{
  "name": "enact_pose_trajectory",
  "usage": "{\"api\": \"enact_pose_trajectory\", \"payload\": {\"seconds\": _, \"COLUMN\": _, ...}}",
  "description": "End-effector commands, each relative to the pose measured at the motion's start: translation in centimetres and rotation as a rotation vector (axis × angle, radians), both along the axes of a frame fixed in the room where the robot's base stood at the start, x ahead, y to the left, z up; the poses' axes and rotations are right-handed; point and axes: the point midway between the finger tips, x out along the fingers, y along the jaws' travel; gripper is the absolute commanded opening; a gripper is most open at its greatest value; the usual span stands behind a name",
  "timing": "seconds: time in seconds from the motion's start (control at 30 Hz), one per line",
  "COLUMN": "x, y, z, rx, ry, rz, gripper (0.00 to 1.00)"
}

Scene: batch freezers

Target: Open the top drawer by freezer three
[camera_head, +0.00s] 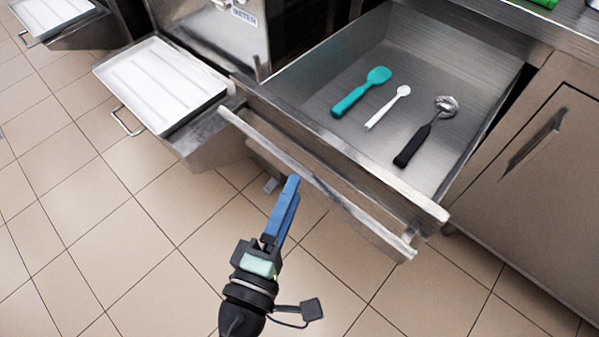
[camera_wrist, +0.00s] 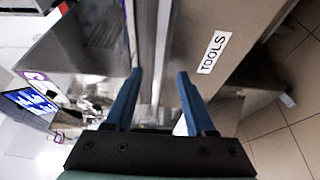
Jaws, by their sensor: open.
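The steel drawer (camera_head: 345,105) stands pulled well out of the counter, its inside in full view. A long bar handle (camera_head: 370,220) runs along its front. In the drawer lie a teal spatula (camera_head: 362,92), a white spoon (camera_head: 388,107) and a black-handled scoop (camera_head: 427,132). My gripper (camera_head: 293,180) is open, its blue fingertips close to the handle's middle. In the wrist view, my gripper (camera_wrist: 158,76) has its fingers apart, with the handle (camera_wrist: 161,40) lined up in the gap. I cannot tell whether they touch. A "TOOLS" label (camera_wrist: 213,52) marks the drawer front.
A freezer machine (camera_head: 215,30) stands left of the drawer, with a white tray (camera_head: 160,82) on a steel ledge before it. Another white tray (camera_head: 50,14) is at the far left. A closed cabinet door (camera_head: 545,175) is at the right. The tiled floor (camera_head: 110,230) is clear.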

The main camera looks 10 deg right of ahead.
Motion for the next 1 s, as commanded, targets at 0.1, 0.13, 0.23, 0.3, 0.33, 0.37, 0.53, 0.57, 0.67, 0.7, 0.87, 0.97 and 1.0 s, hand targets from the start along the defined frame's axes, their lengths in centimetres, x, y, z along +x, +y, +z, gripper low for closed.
{"api": "enact_pose_trajectory", "payload": {"seconds": 0.1, "x": -2.5, "y": 1.4, "z": -0.1, "rx": 0.000, "ry": 0.004, "rz": 0.004, "gripper": 0.55}}
{"api": "enact_pose_trajectory", "payload": {"seconds": 0.13, "x": -3.0, "y": 1.8, "z": -0.1, "rx": 0.001, "ry": 0.004, "rz": 0.005, "gripper": 0.55}}
{"api": "enact_pose_trajectory", "payload": {"seconds": 0.23, "x": -4.5, "y": 2.6, "z": -0.1, "rx": 0.001, "ry": 0.003, "rz": 0.003, "gripper": 0.55}}
{"api": "enact_pose_trajectory", "payload": {"seconds": 0.3, "x": -5.2, "y": 3.0, "z": 0.0, "rx": -0.001, "ry": 0.003, "rz": 0.003, "gripper": 0.55}}
{"api": "enact_pose_trajectory", "payload": {"seconds": 0.33, "x": -5.5, "y": 3.2, "z": -0.1, "rx": 0.001, "ry": 0.003, "rz": 0.002, "gripper": 0.55}}
{"api": "enact_pose_trajectory", "payload": {"seconds": 0.37, "x": -5.7, "y": 3.3, "z": -0.1, "rx": 0.001, "ry": 0.002, "rz": 0.002, "gripper": 0.55}}
{"api": "enact_pose_trajectory", "payload": {"seconds": 0.53, "x": -6.3, "y": 3.6, "z": 0.0, "rx": 0.001, "ry": 0.000, "rz": 0.000, "gripper": 0.55}}
{"api": "enact_pose_trajectory", "payload": {"seconds": 0.57, "x": -6.3, "y": 3.6, "z": 0.0, "rx": 0.001, "ry": 0.000, "rz": 0.000, "gripper": 0.55}}
{"api": "enact_pose_trajectory", "payload": {"seconds": 0.67, "x": -6.3, "y": 3.6, "z": 0.0, "rx": 0.001, "ry": 0.000, "rz": 0.000, "gripper": 0.55}}
{"api": "enact_pose_trajectory", "payload": {"seconds": 0.7, "x": -6.3, "y": 3.6, "z": 0.0, "rx": 0.001, "ry": 0.000, "rz": 0.000, "gripper": 0.55}}
{"api": "enact_pose_trajectory", "payload": {"seconds": 0.87, "x": -6.3, "y": 3.6, "z": 0.0, "rx": 0.001, "ry": 0.000, "rz": 0.000, "gripper": 0.55}}
{"api": "enact_pose_trajectory", "payload": {"seconds": 0.97, "x": -6.3, "y": 3.6, "z": 0.0, "rx": 0.001, "ry": 0.000, "rz": 0.000, "gripper": 0.55}}
{"api": "enact_pose_trajectory", "payload": {"seconds": 1.0, "x": -6.3, "y": 3.6, "z": 0.0, "rx": 0.001, "ry": 0.000, "rz": 0.000, "gripper": 0.55}}
